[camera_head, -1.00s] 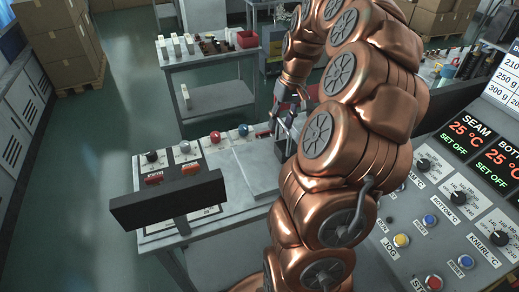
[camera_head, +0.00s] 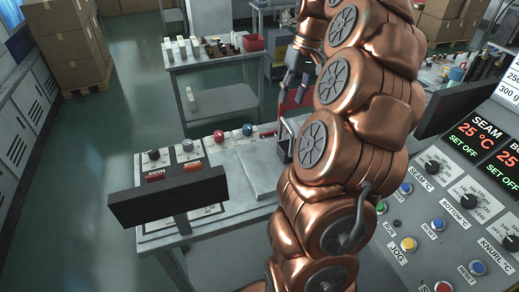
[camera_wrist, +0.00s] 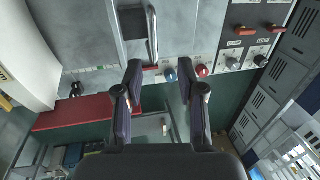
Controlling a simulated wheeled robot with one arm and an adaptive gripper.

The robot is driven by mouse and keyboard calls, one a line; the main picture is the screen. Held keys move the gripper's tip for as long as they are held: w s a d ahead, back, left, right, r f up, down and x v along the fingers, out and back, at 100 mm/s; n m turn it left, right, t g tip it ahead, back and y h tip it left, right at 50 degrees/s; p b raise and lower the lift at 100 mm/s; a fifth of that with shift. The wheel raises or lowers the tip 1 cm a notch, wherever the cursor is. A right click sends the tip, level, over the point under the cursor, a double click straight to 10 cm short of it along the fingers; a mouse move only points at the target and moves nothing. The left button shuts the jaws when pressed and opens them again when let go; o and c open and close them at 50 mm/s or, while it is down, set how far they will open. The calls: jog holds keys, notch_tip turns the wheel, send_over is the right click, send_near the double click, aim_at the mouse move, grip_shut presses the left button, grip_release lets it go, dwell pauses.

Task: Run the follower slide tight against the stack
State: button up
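My gripper (camera_wrist: 159,70) is open and empty in the wrist view, its two dark fingers well apart over the front edge of the grey machine table. A rectangular frame with a bright upright rod (camera_wrist: 151,35) stands on that table just beyond the fingertips; the fingers do not touch it. A long red strip (camera_wrist: 85,112) lies left of the fingers. In the head view my gripper is small and partly hidden by my copper arm, near a dark upright bracket (camera_head: 284,135). I cannot make out the follower slide or the stack for certain in either view.
Knobs and switches (camera_head: 215,138) line the table's left part, with a dark panel (camera_head: 168,198) in front. A sloped control console (camera_head: 450,220) stands at the right. A grey cart (camera_head: 212,62) with small items stands behind. The floor at the left is clear.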

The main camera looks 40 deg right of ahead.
jog(key=s+a+f+m+b, duration=0.2)
jog(key=a+f+m, duration=0.1)
jog(key=a+m, duration=0.4)
jog(key=s+a+f+m+g+b, duration=0.1)
jog(key=s+a+f+m+b, duration=0.2)
jog(key=a+m, duration=0.5)
jog(key=shift+s+a+m, duration=0.15)
jog(key=shift+a+m, duration=0.15)
jog(key=shift+m, duration=2.8)
jog(key=shift+a, duration=0.1)
